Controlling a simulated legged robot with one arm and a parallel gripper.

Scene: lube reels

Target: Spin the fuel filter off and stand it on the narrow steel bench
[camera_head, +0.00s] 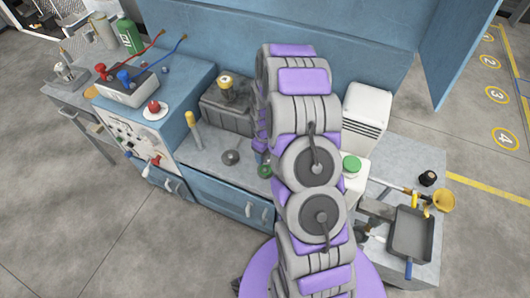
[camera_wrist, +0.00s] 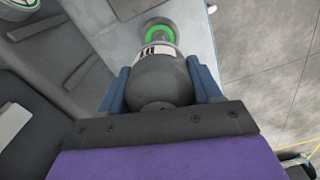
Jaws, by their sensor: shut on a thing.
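In the wrist view my gripper (camera_wrist: 157,68) has its two blue fingers shut on either side of a dark grey rounded canister, the fuel filter (camera_wrist: 160,88). A white label with dark print shows on its far part. A green ring (camera_wrist: 157,31) shows just past the filter; I cannot tell whether they touch. In the head view my arm hides most of the gripper and the filter. A narrow grey steel bench (camera_head: 62,112) on legs stands at the far left, beside the blue cabinet. A second grey table (camera_head: 420,160) stands at the right.
The blue cabinet (camera_head: 215,205) carries a battery (camera_head: 130,85), a red button and a yellow-handled tool (camera_head: 193,130). A white jug with a green cap (camera_head: 351,166) is right of my arm. A tray (camera_head: 412,235) and a yellow funnel (camera_head: 443,201) crowd the right table.

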